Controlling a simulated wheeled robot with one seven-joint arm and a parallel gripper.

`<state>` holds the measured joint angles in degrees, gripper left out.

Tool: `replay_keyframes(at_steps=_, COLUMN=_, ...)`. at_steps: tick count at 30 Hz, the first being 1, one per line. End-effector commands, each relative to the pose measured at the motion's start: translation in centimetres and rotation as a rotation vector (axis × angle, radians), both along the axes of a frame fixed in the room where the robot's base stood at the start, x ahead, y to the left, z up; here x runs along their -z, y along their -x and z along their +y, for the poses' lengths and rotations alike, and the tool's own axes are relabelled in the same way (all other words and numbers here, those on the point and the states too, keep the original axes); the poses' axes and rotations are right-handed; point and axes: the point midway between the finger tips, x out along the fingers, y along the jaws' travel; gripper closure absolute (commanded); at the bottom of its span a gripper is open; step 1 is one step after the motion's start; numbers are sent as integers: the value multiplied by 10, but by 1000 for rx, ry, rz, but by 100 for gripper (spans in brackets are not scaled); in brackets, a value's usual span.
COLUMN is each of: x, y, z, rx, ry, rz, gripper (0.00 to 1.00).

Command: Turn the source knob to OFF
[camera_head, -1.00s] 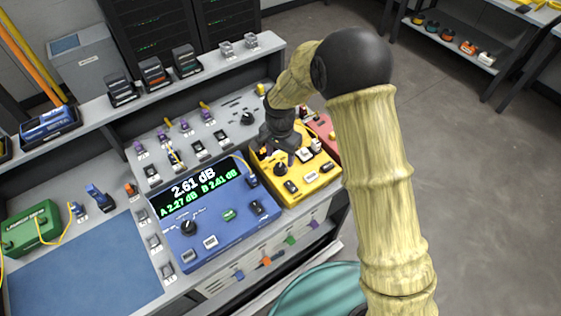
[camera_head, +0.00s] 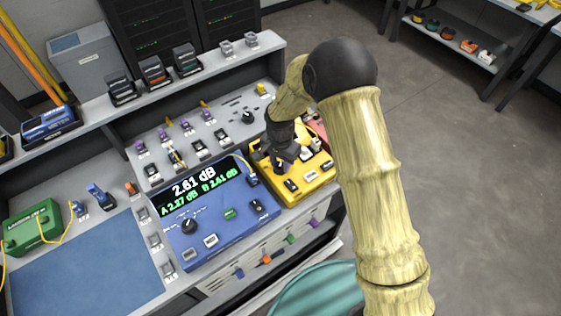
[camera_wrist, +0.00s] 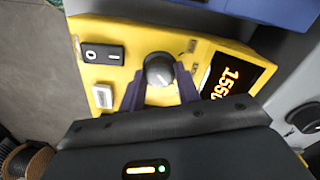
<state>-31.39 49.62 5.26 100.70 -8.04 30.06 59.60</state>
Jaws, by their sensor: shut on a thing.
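The source knob (camera_wrist: 158,70) is a round black knob on the yellow source box (camera_wrist: 215,45). In the wrist view the two dark purple fingers of my gripper (camera_wrist: 160,88) stand on either side of the knob, shut on it. In the head view my gripper (camera_head: 280,160) is over the yellow source box (camera_head: 310,184) and hides most of the knob. The lit orange display (camera_wrist: 232,80), to the right of the knob in the wrist view, reads "155" and a partly cut-off character. The knob's pointer and its labels are too small to read.
A black rocker switch (camera_wrist: 103,53) and a white button (camera_wrist: 102,96) sit close to the knob on the yellow box. The blue meter (camera_head: 220,235), reading 2.61 dB, stands directly left of it. A blue mat (camera_head: 85,270) lies clear at the lower left.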

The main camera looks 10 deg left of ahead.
Motion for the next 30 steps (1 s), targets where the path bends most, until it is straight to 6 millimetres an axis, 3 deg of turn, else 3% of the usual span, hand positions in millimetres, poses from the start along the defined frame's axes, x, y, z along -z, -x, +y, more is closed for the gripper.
replay_keyframes(at_steps=14, x=0, y=-1, z=0, rx=-141, ry=-1, rz=-1, gripper=91)
replay_keyframes(at_steps=30, x=-1, y=-1, z=0, rx=-611, ry=-2, rz=-1, gripper=91)
